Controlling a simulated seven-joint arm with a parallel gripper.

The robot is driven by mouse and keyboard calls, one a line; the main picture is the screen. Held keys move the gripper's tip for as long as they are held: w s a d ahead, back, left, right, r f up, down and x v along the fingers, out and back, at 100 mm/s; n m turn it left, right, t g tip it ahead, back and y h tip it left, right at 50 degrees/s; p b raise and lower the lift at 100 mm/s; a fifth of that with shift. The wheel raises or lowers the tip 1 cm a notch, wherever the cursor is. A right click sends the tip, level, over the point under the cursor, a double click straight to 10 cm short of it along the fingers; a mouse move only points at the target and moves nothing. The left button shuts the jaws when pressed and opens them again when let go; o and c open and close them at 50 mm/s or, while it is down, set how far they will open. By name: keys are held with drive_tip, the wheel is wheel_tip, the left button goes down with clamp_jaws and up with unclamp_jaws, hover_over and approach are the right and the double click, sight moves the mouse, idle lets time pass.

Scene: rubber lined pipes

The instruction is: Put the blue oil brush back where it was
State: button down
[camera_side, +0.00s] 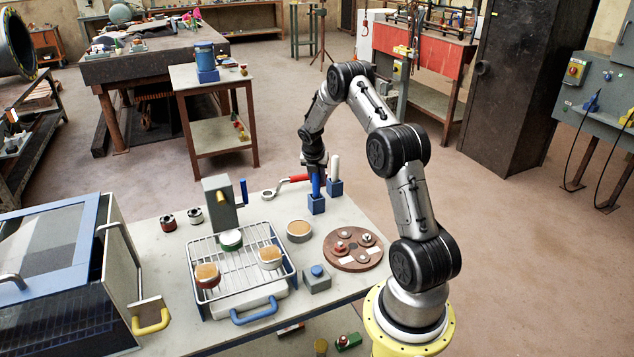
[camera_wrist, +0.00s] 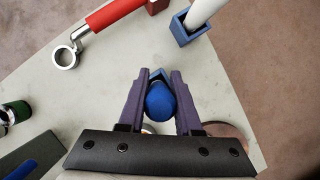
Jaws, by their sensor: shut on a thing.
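The blue oil brush (camera_side: 316,186) stands upright at the blue holder (camera_side: 316,205) near the table's far right corner. My gripper (camera_side: 315,168) is above the holder, shut on the brush's upper part. In the wrist view my gripper (camera_wrist: 160,95) has its two purple fingers on either side of the rounded blue brush end (camera_wrist: 160,101). A corner of the blue holder (camera_wrist: 158,75) shows just beyond it. The brush's lower end is hidden, so I cannot tell how deep it sits in the holder.
A second blue holder (camera_side: 336,187) with a white brush (camera_side: 335,165) stands close behind. A red-handled tool (camera_side: 290,180) lies to the left. A round brown board (camera_side: 352,262), a wire rack (camera_side: 240,262) and a tan-topped round part (camera_side: 299,230) are nearer the camera.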

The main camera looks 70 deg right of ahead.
drive_tip(key=shift+f, duration=0.6)
drive_tip(key=shift+f, duration=0.15)
drive_tip(key=c, duration=0.6)
unclamp_jaws()
